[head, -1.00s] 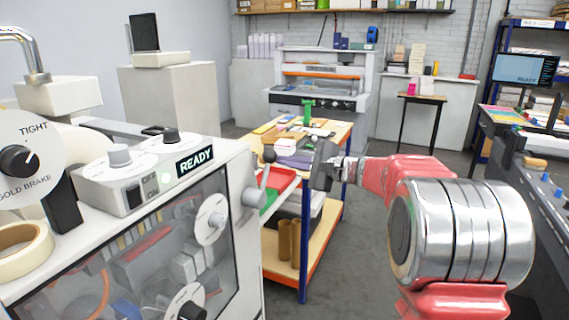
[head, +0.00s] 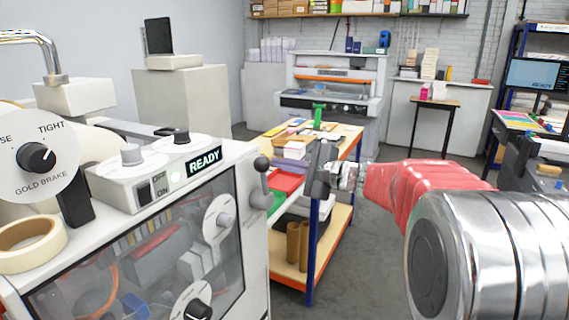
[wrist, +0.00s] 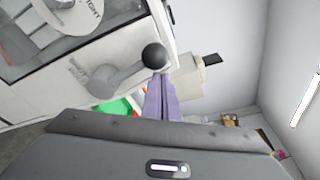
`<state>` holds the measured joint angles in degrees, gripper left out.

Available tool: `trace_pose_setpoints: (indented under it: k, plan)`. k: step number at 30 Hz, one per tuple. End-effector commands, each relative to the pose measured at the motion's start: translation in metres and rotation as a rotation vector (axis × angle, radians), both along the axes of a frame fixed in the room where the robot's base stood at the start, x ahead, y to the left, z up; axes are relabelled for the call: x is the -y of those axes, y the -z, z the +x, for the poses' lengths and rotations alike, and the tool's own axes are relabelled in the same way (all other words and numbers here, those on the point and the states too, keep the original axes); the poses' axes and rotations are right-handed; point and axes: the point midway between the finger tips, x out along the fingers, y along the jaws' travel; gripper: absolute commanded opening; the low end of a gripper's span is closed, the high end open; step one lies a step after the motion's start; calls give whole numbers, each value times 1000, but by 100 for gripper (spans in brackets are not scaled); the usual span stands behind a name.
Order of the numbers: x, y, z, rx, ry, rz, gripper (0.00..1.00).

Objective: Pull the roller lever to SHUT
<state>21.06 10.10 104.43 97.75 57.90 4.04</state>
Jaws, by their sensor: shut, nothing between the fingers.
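The roller lever has a black ball knob (head: 262,163) on a grey arm, on the right side of the white machine (head: 215,175). In the head view it stands near upright above its hub. In the wrist view the knob (wrist: 154,56) is close ahead, with the arm running down left to the round hub (wrist: 103,82). My gripper (head: 318,165) is right of the lever in the head view. Its fingers (wrist: 160,85) look shut and empty, tips just below the knob; I cannot tell whether they touch it. Marking beside the hub is too faint to read.
The machine shows a READY sign (head: 204,161), a gold brake dial (head: 38,157) and a tape roll (head: 28,243). A wooden table (head: 345,135) with paper stacks stands behind my gripper. Grey floor lies between.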

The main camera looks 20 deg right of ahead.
Motion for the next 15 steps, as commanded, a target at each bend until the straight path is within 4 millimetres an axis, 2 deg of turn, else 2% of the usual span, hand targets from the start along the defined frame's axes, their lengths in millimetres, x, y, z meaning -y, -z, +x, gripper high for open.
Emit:
trace_pose_setpoints:
  k: [9,15]
  plan:
    - [-20,3,-22,173,0,-151,0]
    - [-30,7,-32,172,-1,-152,0]
